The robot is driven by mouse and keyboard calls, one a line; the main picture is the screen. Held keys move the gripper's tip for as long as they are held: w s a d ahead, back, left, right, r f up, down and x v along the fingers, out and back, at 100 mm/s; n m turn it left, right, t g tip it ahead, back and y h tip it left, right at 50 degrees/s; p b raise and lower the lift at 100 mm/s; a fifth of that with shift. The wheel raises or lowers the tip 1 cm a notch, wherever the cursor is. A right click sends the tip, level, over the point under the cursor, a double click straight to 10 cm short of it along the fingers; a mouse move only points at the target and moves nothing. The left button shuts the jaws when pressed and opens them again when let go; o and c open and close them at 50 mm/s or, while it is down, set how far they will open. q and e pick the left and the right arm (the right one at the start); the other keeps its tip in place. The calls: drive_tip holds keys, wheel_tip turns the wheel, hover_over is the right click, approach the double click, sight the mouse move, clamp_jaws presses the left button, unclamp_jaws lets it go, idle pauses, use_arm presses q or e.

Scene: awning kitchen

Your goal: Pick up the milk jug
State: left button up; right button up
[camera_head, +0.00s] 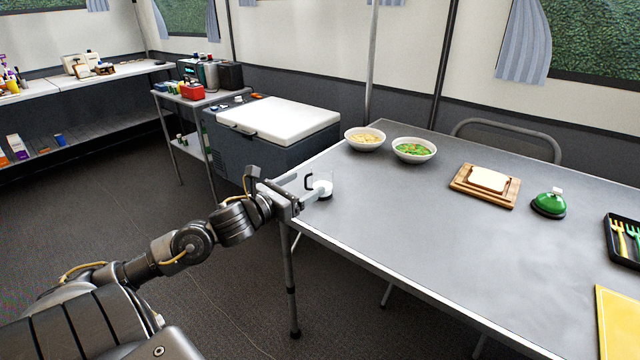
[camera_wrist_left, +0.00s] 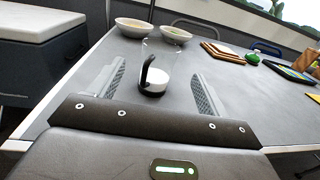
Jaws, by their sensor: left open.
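The milk jug (camera_head: 325,187) is a small clear jug with white milk in it and a black handle. It stands upright at the left corner of the grey table (camera_head: 420,215). My left gripper (camera_head: 314,190) is open at the jug, low over the table corner. In the left wrist view the jug (camera_wrist_left: 155,80) stands between the two spread fingers of the gripper (camera_wrist_left: 160,90), with gaps on both sides. My right gripper is not in view.
Two bowls of food (camera_head: 365,138) (camera_head: 414,150) stand behind the jug. A wooden board with bread (camera_head: 485,186), a green bell-shaped thing (camera_head: 549,203) and a black tray (camera_head: 622,240) lie farther right. A cooler (camera_head: 270,125) stands beyond the table's left end. The table's middle is clear.

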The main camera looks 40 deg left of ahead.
sight(314, 177)
use_arm(q)
drive_tip(key=shift+w+r, duration=0.1)
drive_tip(key=shift+w, duration=0.75)
drive_tip(key=shift+w+d+f, duration=0.1)
drive_tip(key=shift+w+f, duration=0.05)
drive_tip(key=shift+w, duration=1.3)
drive_tip(key=shift+w+d+f, duration=0.1)
drive_tip(key=shift+w, duration=1.3)
drive_tip(key=c, duration=1.2)
drive_tip(key=shift+r, duration=0.25)
